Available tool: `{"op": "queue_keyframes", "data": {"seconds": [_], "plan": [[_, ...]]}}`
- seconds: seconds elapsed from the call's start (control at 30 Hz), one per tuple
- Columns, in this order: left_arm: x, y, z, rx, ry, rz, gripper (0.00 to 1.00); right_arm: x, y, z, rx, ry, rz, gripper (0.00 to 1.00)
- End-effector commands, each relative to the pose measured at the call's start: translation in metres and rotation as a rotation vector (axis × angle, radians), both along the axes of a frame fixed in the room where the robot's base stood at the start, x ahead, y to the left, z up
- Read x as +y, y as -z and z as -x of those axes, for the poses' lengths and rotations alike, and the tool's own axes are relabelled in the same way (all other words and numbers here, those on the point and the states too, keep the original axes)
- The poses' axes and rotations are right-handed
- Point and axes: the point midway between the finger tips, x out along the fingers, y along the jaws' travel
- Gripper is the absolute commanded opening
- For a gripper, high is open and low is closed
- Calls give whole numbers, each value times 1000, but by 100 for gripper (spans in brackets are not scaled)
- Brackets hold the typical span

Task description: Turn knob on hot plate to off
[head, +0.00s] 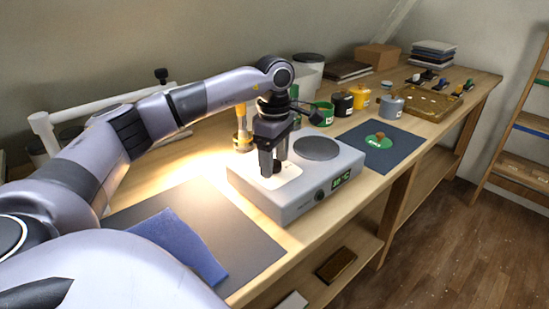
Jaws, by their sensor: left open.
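The hot plate (281,206) is a light grey box on the wooden bench, with a dark round heating disc (316,148) on top. Its front face carries a small green-lit display (341,182) and a dark round knob (320,195) to the left of that display. My left gripper (273,170) is open and points down over the left part of the hot plate's top, behind and left of the knob. It holds nothing that I can see. I cannot tell whether its fingertips touch the plate's top. The knob is unobstructed. My right gripper is not in view.
A blue cloth (180,245) lies on a dark mat (240,240) left of the hot plate. A dark blue pad (372,160) with a small item lies to the right. Several jars, including a yellow one (361,98), stand behind. A lower shelf (350,240) runs beneath the bench.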

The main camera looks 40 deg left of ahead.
Motion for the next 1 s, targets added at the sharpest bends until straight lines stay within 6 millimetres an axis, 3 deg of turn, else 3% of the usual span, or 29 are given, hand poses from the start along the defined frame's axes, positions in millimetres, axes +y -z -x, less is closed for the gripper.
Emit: {"op": "queue_keyframes", "data": {"seconds": [0.23,0.4,0.73,1.0], "plan": [[0,1,0,0,0,0,67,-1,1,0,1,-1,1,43],[0,1,0,0,0,0,11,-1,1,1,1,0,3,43],[0,0,0,1,-28,0,11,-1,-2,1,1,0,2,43],[0,-1,-1,2,-176,0,11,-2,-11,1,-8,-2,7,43]]}}
